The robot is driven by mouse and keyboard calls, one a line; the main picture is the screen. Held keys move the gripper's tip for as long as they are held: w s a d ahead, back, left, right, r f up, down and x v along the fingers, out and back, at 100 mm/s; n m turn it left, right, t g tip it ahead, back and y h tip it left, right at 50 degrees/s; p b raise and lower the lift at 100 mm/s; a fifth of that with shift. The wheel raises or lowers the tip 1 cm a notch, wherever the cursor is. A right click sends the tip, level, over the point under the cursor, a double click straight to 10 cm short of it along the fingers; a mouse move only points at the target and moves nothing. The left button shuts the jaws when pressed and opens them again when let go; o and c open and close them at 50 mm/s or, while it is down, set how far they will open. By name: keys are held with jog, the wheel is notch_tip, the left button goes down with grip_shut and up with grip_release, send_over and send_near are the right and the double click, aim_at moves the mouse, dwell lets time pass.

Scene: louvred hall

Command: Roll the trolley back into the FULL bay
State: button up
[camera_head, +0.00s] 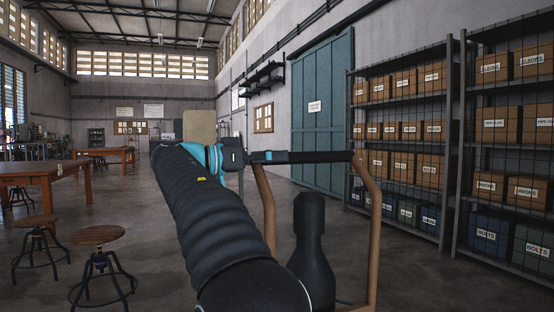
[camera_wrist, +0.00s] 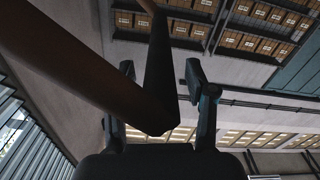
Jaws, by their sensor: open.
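The trolley shows in the head view as an orange-brown tube frame (camera_head: 369,200) with a black handle bar (camera_head: 315,157) across its top. A dark bottle-shaped cylinder (camera_head: 312,245) stands upright behind my arm, between the frame's posts; its lower part is cut off. My gripper (camera_head: 240,157) is at the left end of the bar. In the wrist view my open gripper (camera_wrist: 163,95) has one finger on each side of the black bar (camera_wrist: 160,75), and the brown frame (camera_wrist: 70,55) crosses at left. I cannot tell whether the fingers touch the bar. No bay marked FULL is readable.
Shelving racks (camera_head: 447,150) with labelled boxes line the right side. A teal door (camera_head: 323,110) with a small sign is in the right wall. Wooden stools (camera_head: 98,235) and a table (camera_head: 40,170) stand at left. Open floor (camera_head: 165,190) lies in the middle.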

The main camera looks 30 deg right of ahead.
jog(key=shift+s+d, duration=0.1)
jog(key=shift+d, duration=0.35)
grip_shut()
